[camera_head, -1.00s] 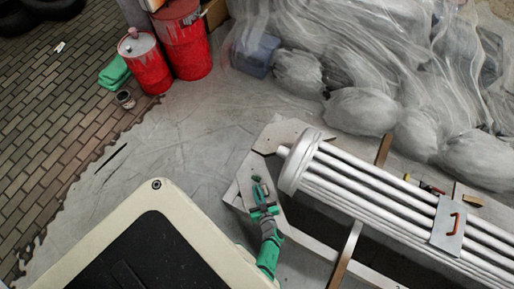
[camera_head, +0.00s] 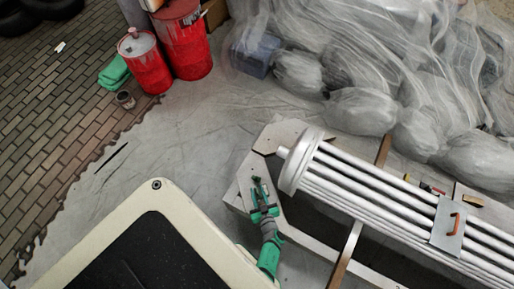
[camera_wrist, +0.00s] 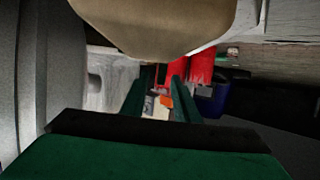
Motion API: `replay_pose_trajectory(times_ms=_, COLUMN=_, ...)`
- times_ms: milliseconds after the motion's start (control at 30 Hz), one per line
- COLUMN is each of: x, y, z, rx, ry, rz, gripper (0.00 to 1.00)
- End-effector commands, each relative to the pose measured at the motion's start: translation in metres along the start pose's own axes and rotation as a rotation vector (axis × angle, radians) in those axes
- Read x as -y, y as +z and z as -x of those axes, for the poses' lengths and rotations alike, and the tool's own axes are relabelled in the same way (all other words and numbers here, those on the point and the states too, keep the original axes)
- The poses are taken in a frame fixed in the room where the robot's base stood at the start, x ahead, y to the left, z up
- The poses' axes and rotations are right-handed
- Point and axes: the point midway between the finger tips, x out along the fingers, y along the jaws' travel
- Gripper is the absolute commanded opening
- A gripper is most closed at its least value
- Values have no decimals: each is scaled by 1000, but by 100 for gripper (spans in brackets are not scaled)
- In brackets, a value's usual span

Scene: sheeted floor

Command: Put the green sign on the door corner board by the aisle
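My gripper (camera_head: 259,182), teal and grey, reaches from the bottom centre over the pale corner board (camera_head: 242,190) at the left end of the flat panel in the head view. Its two green fingers stand apart in the wrist view (camera_wrist: 159,95), with no held thing clearly visible between them. Small green and dark pieces near the fingertips are too small to tell from the fingers. I cannot make out a green sign for certain in either view.
A white ribbed column (camera_head: 370,195) lies across the panel to the right, with a grey plate (camera_head: 448,228) on it. Red drums (camera_head: 185,45) and a green cloth (camera_head: 113,73) are at upper left. Plastic-wrapped bundles (camera_head: 360,110) fill the upper right.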

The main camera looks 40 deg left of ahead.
Motion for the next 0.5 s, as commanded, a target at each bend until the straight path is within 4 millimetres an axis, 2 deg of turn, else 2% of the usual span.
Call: replay_pose_trajectory(times_ms=500, x=0, y=0, z=87, rx=1, ry=-1, rz=1, gripper=28)
